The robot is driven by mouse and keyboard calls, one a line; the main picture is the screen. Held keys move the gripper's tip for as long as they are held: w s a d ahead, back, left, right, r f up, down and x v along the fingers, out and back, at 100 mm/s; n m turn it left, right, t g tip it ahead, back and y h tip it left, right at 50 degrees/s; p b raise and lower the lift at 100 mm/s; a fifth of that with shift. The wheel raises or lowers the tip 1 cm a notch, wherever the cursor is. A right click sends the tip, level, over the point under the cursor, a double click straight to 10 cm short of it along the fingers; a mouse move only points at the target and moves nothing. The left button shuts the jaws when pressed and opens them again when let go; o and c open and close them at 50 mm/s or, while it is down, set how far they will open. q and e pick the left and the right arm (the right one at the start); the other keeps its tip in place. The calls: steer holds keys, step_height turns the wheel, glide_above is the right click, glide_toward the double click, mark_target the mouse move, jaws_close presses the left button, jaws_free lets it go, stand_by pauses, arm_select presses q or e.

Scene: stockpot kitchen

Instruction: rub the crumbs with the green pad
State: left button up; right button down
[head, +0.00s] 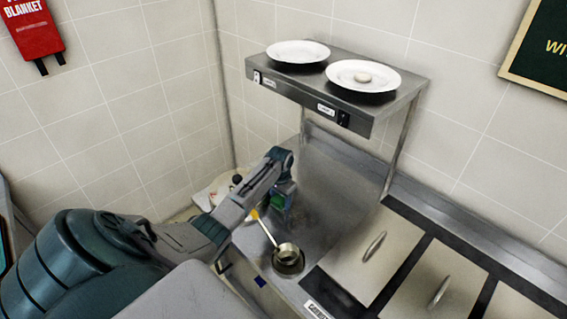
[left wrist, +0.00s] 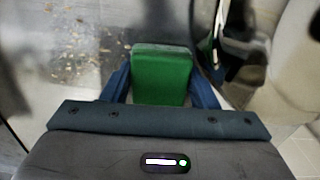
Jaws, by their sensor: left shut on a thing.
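The green pad (left wrist: 162,75) sits between the two blue fingers of my left gripper (left wrist: 160,88), which is shut on it. In the head view a bit of the pad (head: 286,198) shows low at my left gripper (head: 279,192), over the steel counter beneath the shelf. The crumbs (left wrist: 88,42) lie scattered on the steel surface, to the left of the pad and beyond it in the left wrist view. In the head view I cannot make them out. Whether the pad touches the steel I cannot tell. My right gripper is not in view.
A ladle (head: 288,254) with an orange handle lies in front of the gripper. A steel shelf (head: 345,115) with two white plates (head: 298,52) stands above the counter. Lidded bins (head: 365,248) fill the right side. A tiled wall closes the back.

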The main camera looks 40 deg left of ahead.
mark_target(295, 222)
arm_select(q)
steer(key=shift+s, duration=0.75)
steer(key=shift+d, duration=0.25)
steer(key=shift+s+d, duration=0.15)
steer(key=shift+d, duration=1.5)
steer(key=shift+s+d+f, duration=0.1)
steer(key=shift+s+d, duration=0.05)
steer(key=shift+d, duration=1.15)
steer(key=shift+s+d+f, duration=0.1)
steer(key=shift+d, duration=1.2)
steer(key=shift+s+d+r, duration=0.1)
steer(key=shift+d+r, duration=0.05)
steer(key=shift+d, duration=1.25)
steer(key=shift+s+d+r, duration=0.1)
steer(key=shift+d+r, duration=0.05)
steer(key=shift+d, duration=1.25)
steer(key=shift+s+a+f, duration=0.15)
steer(key=shift+s+a, duration=0.05)
steer(key=shift+s, duration=0.55)
steer(key=shift+w+a, duration=0.2)
steer(key=shift+a, duration=2.2)
steer(key=shift+w+a, duration=0.2)
steer(key=shift+a, duration=2.2)
steer(key=shift+w+a, duration=0.2)
steer(key=shift+a, duration=2.2)
